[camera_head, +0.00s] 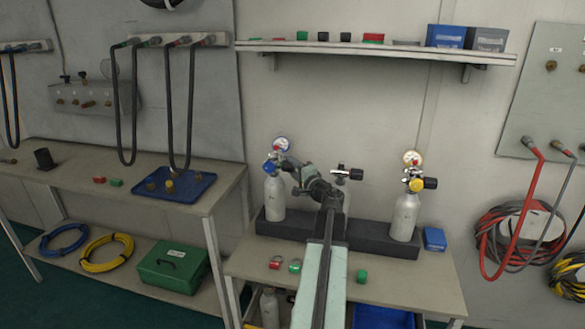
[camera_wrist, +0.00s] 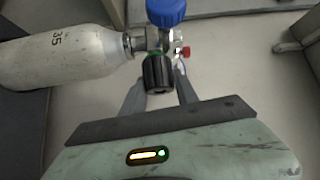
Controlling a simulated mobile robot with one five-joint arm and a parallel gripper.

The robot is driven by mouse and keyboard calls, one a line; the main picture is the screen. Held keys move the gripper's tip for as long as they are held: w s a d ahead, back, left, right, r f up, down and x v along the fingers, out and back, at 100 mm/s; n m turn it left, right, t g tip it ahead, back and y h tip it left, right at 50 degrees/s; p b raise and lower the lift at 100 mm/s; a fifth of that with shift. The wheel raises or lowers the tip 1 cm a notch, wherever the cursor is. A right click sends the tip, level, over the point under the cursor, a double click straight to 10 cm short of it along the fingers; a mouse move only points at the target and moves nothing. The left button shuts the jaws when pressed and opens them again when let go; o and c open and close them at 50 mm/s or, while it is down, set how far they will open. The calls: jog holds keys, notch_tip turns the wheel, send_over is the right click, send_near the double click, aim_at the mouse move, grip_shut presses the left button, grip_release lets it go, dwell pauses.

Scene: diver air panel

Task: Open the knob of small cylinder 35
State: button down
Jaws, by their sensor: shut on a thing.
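Small cylinder 35 (camera_wrist: 70,58) lies across the left of the wrist view, pale and marked 35. Its metal valve carries a black ribbed knob (camera_wrist: 157,74) with a green ring, and a blue cap (camera_wrist: 166,10) is beside the valve. My gripper (camera_wrist: 160,86) has one finger on each side of the black knob and is shut on it. In the head view the cylinder with blue fittings (camera_head: 275,198) stands upright at the left of the dark rack, and my gripper (camera_head: 300,180) reaches its valve from the right. The knob is hidden there.
The dark rack (camera_head: 378,240) also holds a cylinder with yellow fittings (camera_head: 404,215) at right. A black-handled valve (camera_head: 347,174) shows behind my arm. Red and green pieces lie on the bench front (camera_head: 240,266). A shelf (camera_head: 390,50) runs above.

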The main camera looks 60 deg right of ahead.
jog(key=shift+f+b, duration=0.25)
jog(key=shift+b, duration=0.25)
jog(key=shift+f+n+t+b, duration=0.15)
jog(key=shift+n+t+b, duration=0.45)
jog(key=shift+b, duration=0.35)
jog(key=n+t+b, duration=0.1)
jog(key=n+b, duration=0.1)
jog(key=b, duration=0.1)
jog(key=shift+d+t, duration=0.1)
jog(key=shift+t, duration=0.3)
jog(key=n+t+b, duration=0.2)
jog(key=n+b, duration=0.1)
jog(key=b, duration=0.1)
jog(key=shift+n, duration=0.3)
jog(key=shift+r+n+t+y+b, duration=0.2)
jog(key=shift+n+t+y+b, duration=0.3)
jog(key=shift+n, duration=0.25)
jog(key=shift+r+n+t+y+b, duration=0.15)
jog(key=shift+n+t+y+b, duration=0.3)
jog(key=shift+n+t, duration=0.25)
jog(key=shift+r+n, duration=0.1)
jog(key=shift+n, duration=0.15)
jog(key=c, duration=0.9)
grip_release()
jog(key=shift+c, duration=0.2)
